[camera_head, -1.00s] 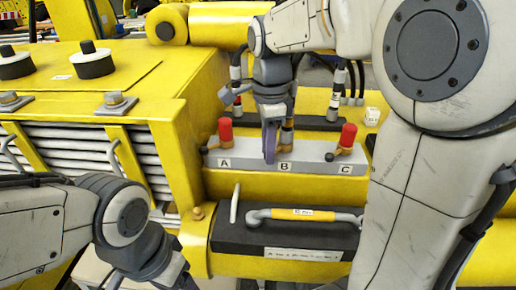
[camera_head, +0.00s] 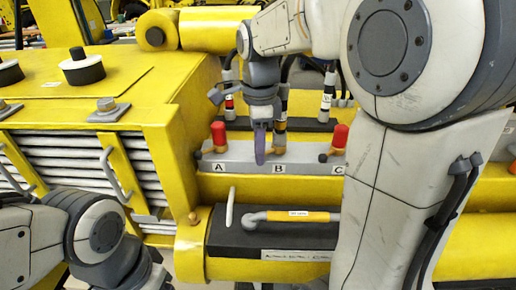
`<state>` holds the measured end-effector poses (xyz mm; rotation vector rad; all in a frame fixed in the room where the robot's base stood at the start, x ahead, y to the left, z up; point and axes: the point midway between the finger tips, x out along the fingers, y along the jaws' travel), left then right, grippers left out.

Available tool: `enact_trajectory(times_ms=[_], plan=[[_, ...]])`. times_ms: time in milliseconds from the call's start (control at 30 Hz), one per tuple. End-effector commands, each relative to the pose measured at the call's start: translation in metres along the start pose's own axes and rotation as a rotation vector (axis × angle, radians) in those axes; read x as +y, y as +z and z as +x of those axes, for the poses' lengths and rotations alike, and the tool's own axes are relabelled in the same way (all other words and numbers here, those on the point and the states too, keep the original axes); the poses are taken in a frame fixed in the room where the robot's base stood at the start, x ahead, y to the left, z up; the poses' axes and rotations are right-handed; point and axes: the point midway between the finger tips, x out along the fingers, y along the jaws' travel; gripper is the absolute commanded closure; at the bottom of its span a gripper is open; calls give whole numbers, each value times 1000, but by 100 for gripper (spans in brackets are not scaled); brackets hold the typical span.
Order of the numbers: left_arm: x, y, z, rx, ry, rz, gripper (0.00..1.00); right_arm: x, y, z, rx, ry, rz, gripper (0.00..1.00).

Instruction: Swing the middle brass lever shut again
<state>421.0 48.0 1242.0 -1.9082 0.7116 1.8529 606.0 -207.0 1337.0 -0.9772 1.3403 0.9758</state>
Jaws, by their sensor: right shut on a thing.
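The grey valve block (camera_head: 310,164) has ports lettered A, B and C. The middle brass lever (camera_head: 279,141) is above the letter B and partly hidden by my right gripper (camera_head: 262,152). That gripper points down from above with a purple finger in front, just left of the brass part. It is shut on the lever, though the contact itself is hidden. A hose end with an orange band (camera_head: 281,121) stands upright at the middle port. Red caps stand at A (camera_head: 218,133) and C (camera_head: 340,136), beside side levers with dark knobs. My left gripper's fingers are outside the picture.
A black panel (camera_head: 275,235) with a yellow-and-grey handle (camera_head: 298,216) and a pale upright lever (camera_head: 230,207) lies in front of the block. More hoses (camera_head: 328,92) stand behind. My right arm hides the right side.

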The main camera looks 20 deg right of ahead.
Motion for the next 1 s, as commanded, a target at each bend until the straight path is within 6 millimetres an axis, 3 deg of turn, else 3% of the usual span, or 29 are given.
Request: enact_trajectory(times_ms=[33, 67, 100, 133, 433, 567, 1000], plan=[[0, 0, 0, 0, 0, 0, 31, 0, -2, -2, 5, -3, 2, 100], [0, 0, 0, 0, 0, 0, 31, 0, -2, -2, 5, -2, 2, 62], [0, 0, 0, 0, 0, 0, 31, 0, -2, -1, 4, -2, 2, 47], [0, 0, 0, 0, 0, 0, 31, 0, -2, -1, 4, -2, 2, 44], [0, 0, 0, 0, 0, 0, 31, 0, 0, -1, 1, 0, 0, 44], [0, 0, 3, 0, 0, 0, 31, -1, 0, -10, 0, -3, 0, 44], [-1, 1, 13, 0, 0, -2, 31, -1, 0, -89, 1, -4, 1, 44]])
